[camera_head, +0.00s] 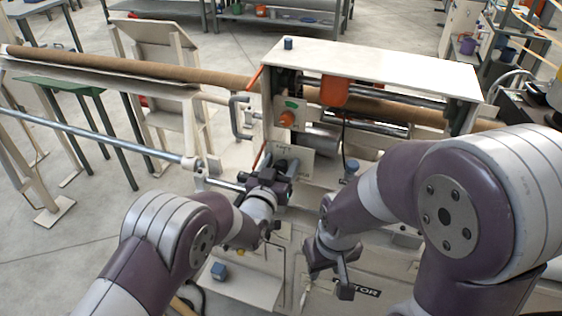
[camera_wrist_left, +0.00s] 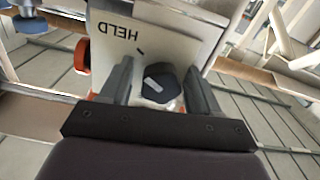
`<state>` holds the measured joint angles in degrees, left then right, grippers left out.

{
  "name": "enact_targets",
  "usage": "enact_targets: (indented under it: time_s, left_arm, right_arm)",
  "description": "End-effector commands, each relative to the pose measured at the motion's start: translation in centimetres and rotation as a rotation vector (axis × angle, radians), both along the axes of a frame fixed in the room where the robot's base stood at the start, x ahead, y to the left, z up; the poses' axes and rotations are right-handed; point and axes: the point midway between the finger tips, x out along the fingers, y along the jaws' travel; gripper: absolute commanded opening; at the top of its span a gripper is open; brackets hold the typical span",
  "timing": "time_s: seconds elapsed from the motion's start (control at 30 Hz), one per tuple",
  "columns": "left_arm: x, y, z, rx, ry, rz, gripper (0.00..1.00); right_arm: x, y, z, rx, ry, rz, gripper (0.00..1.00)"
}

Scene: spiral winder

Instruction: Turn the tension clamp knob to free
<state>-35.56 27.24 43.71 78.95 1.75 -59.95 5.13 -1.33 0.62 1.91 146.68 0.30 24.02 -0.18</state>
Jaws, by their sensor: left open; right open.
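In the left wrist view a dark knob (camera_wrist_left: 158,87) with a pale pointer line sits in front of a cream plate (camera_wrist_left: 165,45). The plate has the word HELD, upside down in this view, with a short dark mark beside it. My left gripper (camera_wrist_left: 160,82) is open, with one finger on each side of the knob and some gap showing. In the head view my left gripper (camera_head: 283,172) is at the cream plate (camera_head: 294,158) on the machine's front and mostly hides the knob. My right gripper (camera_head: 328,272) is open and empty above the machine's lower deck.
An orange knob (camera_head: 288,118) sits on the machine's side panel above my left gripper. A blue-topped post (camera_head: 352,166) stands between the arms. A blue knob (camera_head: 218,270) is on the front left deck. A long brown tube (camera_head: 150,70) runs across the back.

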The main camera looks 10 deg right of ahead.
Motion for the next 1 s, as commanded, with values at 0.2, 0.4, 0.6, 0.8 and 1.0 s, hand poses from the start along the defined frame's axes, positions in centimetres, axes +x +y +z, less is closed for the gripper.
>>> enact_targets:
  time_s: [0.2,0.4,0.6,0.8,1.0]
  left_arm:
    - [0.56,-0.36,-0.06,0.001,0.001,0.000,0.62]
    - [0.54,-0.36,-0.04,0.001,0.001,0.000,0.49]
    - [0.54,-0.35,0.01,-0.001,-0.001,0.000,0.06]
    - [0.58,-0.36,0.12,-0.005,0.000,0.000,0.06]
    - [0.62,-0.35,0.10,-0.046,0.023,0.001,0.06]
  right_arm:
    - [0.00,0.00,0.08,0.000,0.000,0.000,0.43]
    - [0.00,0.00,0.07,0.000,0.000,0.000,0.43]
    - [0.00,0.00,0.07,0.000,0.000,0.000,0.43]
    - [0.00,-0.01,0.01,0.000,0.000,0.000,0.43]
    - [0.00,-0.01,-0.62,0.000,0.000,0.000,0.43]
